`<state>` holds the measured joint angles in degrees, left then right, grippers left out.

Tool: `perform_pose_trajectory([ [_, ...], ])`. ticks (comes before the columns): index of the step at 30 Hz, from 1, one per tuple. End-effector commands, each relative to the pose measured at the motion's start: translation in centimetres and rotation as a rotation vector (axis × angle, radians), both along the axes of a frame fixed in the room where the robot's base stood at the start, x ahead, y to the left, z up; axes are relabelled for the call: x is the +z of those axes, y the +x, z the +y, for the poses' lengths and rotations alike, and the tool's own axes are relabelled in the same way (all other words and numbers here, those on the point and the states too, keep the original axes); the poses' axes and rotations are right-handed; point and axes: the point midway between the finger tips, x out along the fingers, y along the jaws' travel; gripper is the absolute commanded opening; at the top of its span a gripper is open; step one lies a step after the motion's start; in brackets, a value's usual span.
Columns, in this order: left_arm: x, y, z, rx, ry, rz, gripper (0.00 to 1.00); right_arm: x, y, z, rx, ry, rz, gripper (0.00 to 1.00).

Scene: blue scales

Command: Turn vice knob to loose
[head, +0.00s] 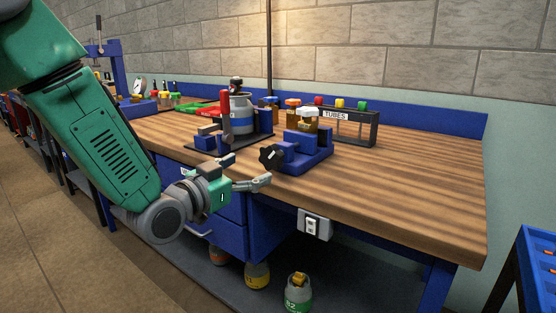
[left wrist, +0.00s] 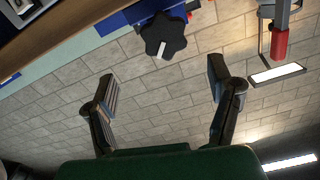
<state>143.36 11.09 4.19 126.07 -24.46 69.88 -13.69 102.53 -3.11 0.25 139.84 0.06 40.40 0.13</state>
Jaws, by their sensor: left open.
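The blue vice (head: 308,155) stands near the front edge of the workbench. Its black lobed knob (head: 271,157) faces out toward the front left. In the left wrist view the knob (left wrist: 163,36) shows near the top, with a white mark on it. My left gripper (head: 246,171) is in front of the bench edge, just left of the knob. Its fingers (left wrist: 161,88) are spread and empty, and the knob lies beyond the gap between them, apart from both. An amber jar with a white lid (head: 308,116) shows at the vice; its contact with the jaws is unclear. My right gripper is out of view.
A blue-grey canister (head: 241,117) with a red-handled clamp (head: 225,105) stands left of the vice. A tubes rack (head: 350,127) stands behind it. A switch box (head: 314,224) hangs below the bench edge. The wooden bench top (head: 410,190) is clear on the right.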

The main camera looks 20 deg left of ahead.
Motion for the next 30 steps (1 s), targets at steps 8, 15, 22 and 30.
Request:
perform_pose_trajectory([
  [8, -0.2, 5.6, -1.9, 0.002, -0.001, -0.001, 0.75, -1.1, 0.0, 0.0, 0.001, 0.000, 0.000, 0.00],
  [15, -0.1, 8.4, -3.2, 0.001, 0.001, 0.002, 0.75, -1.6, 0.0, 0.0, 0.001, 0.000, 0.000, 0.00],
  [22, -0.1, 9.0, -3.3, 0.001, -0.001, 0.002, 0.75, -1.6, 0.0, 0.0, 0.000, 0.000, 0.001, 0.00],
  [30, -0.1, 9.0, -3.2, 0.002, -0.002, 0.003, 0.36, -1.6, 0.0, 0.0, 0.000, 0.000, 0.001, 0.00],
])
